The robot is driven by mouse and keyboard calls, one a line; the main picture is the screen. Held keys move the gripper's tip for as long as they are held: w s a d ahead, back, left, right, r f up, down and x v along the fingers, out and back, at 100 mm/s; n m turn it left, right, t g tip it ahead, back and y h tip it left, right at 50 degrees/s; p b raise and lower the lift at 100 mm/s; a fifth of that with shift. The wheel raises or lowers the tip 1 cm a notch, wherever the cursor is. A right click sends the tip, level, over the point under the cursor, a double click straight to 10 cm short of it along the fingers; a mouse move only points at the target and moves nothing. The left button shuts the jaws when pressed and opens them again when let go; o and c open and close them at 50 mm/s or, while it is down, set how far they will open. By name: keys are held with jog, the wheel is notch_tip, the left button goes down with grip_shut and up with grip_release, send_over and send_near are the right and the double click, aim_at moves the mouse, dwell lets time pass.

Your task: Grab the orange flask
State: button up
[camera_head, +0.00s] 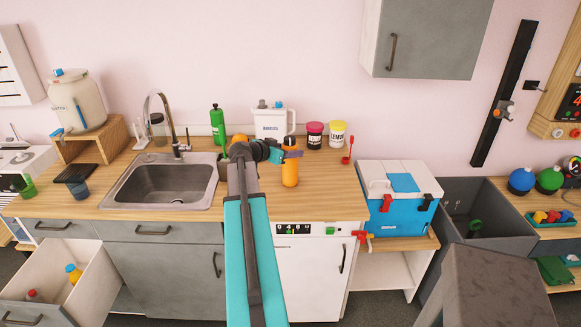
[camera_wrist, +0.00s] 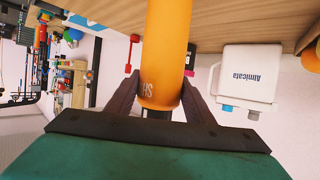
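The orange flask (camera_head: 290,173) stands upright on the wooden counter, right of the sink, with a dark top. My gripper (camera_head: 287,152) is at its upper part, reaching in from the left in the head view. In the wrist view the flask (camera_wrist: 165,45) appears upside down, with white lettering near its dark cap. The two dark fingers of my gripper (camera_wrist: 163,85) lie on either side of it, their tips very close to its sides. I cannot tell whether they press on it. The flask's base is out of the wrist view.
A white pitcher (camera_head: 271,124) stands behind the flask, a green bottle (camera_head: 218,125) to the left. Pink (camera_head: 314,136) and yellow (camera_head: 336,134) tubs stand behind right. The sink (camera_head: 165,184) is left, a blue-and-white cooler (camera_head: 400,198) right. The counter right of the flask is clear.

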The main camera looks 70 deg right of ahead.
aim_at(285, 142)
grip_shut()
jog(key=shift+r, duration=0.2)
jog(key=shift+r+b, duration=1)
jog(key=shift+r, duration=0.6)
jog(key=a+r+b, duration=0.1)
jog(key=a+b, duration=0.3)
jog(key=a, duration=1.2)
jog(key=shift+s+r+b, duration=0.25)
jog(key=shift+b, duration=0.1)
